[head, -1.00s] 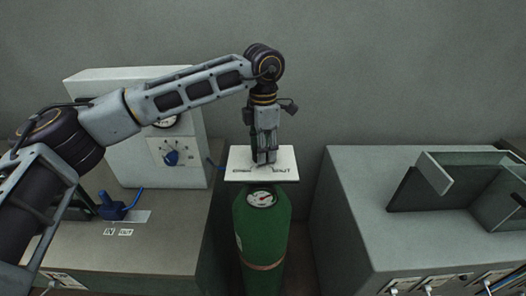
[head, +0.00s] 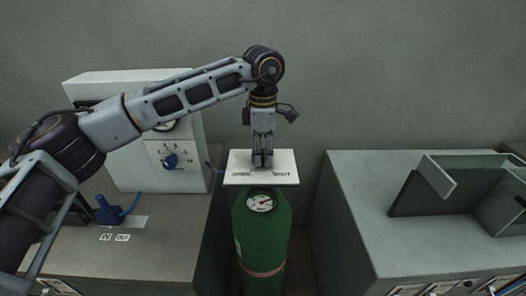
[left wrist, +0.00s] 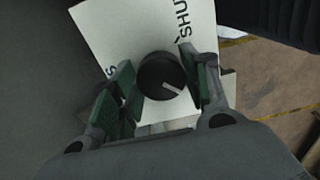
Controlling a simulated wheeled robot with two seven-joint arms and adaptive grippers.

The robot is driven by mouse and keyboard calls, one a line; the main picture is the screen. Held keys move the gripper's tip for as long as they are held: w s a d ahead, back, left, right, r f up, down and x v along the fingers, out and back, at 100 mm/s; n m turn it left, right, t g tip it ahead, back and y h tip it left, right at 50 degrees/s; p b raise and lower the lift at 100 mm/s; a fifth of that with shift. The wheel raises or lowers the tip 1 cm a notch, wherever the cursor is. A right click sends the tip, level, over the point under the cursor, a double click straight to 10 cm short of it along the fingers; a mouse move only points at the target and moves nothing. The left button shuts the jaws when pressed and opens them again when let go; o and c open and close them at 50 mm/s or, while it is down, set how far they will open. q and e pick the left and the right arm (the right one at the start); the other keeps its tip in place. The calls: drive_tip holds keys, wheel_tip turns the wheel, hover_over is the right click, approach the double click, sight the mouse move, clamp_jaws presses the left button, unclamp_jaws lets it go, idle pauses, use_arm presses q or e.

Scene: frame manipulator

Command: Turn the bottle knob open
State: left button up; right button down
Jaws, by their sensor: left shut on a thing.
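The green gas bottle (head: 262,235) stands upright between two benches, with a round gauge (head: 261,203) near its top. A white plate (head: 285,162) with printed words sits above it. My left gripper (head: 262,163) points straight down at the plate and covers the knob in the head view. In the left wrist view the black round knob (left wrist: 160,74) with a white mark lies between the two green-padded fingers. The left gripper (left wrist: 163,88) is shut on the knob. The mark points to the lower right there; "SHU" is readable on the plate. My right gripper is not in view.
The right bench (head: 365,210) carries an open grey-green case (head: 432,182). A plain wall is behind.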

use_arm(q)
drive_tip(key=shift+r, duration=0.15)
drive_tip(key=o, duration=1)
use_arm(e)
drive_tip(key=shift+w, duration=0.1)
use_arm(q)
wheel_tip(320, 180, up, 12)
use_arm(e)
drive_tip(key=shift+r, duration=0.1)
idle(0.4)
use_arm(q)
wheel_tip(320, 180, up, 8)
drive_tip(key=f+p, duration=0.1)
drive_tip(key=p, duration=0.7)
hover_over(263, 153)
drive_tip(key=shift+s+r+p, duration=0.1)
drive_tip(key=shift+r+p, duration=1)
drive_tip(key=shift+r, duration=0.45)
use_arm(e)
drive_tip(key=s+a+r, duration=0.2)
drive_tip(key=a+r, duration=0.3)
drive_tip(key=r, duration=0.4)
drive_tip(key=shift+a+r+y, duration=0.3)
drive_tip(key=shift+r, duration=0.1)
